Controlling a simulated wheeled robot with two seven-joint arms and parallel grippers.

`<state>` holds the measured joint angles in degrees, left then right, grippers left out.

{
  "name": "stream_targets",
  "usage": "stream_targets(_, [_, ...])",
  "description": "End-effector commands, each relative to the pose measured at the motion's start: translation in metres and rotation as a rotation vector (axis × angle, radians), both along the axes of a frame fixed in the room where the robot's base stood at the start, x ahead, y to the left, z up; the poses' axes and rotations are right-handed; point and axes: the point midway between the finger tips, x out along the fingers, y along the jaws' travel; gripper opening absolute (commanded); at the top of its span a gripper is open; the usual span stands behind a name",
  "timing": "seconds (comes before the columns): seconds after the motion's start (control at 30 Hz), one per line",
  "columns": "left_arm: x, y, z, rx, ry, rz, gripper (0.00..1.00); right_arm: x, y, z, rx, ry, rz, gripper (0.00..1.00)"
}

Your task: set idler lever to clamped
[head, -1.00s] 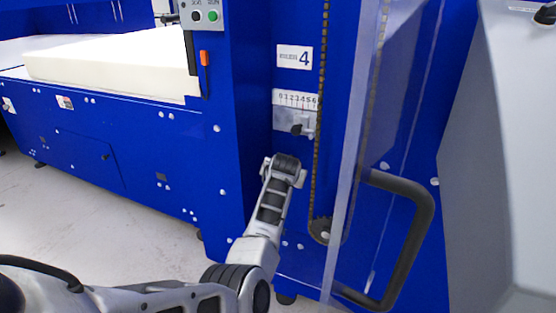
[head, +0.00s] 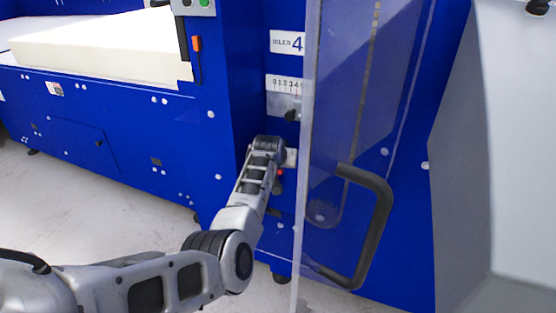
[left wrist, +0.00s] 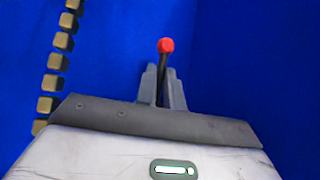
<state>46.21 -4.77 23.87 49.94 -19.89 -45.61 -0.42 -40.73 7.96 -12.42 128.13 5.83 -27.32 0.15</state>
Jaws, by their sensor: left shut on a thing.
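The idler lever shows in the left wrist view as a dark rod with a red knob (left wrist: 166,45). My left gripper (left wrist: 162,88) is shut on the rod, with the knob beyond its fingertips. In the head view the red knob (head: 280,172) shows small beside my left wrist, low on the blue machine front. My left arm largely hides the fingers there. The lever's pivot and any position marking cannot be made out. My right gripper is in neither view.
A numbered scale plate (head: 283,84) and an idler 4 label (head: 287,42) are above the lever. A clear guard (head: 336,105) with a dark handle (head: 376,225) stands close on the right. A chain (left wrist: 58,62) runs near the gripper. White foam (head: 100,50) lies at left.

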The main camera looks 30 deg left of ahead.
Motion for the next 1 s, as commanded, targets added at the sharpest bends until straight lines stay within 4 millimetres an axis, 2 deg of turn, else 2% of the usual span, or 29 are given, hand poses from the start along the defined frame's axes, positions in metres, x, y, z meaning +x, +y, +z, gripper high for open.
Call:
stream_targets(0.03, [0.000, 0.000, 0.001, -0.004, -0.001, 0.001, 0.12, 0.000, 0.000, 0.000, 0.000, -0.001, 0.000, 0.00])
stream_targets(0.1, [0.000, 0.000, 0.001, -0.003, -0.001, 0.002, 0.31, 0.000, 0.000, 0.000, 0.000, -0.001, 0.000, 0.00])
stream_targets(0.4, [0.000, 0.000, 0.001, -0.001, 0.000, 0.001, 0.31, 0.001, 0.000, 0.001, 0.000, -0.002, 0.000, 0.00])
stream_targets(0.57, [-0.007, -0.002, 0.008, -0.001, 0.000, 0.001, 0.31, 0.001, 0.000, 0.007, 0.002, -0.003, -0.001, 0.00])
stream_targets(0.7, [-0.020, -0.006, 0.023, -0.002, -0.003, 0.001, 0.31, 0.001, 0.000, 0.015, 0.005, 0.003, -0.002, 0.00])
stream_targets(1.0, [-0.061, -0.016, 0.062, -0.002, -0.002, 0.001, 0.31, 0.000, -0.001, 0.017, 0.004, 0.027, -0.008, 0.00])
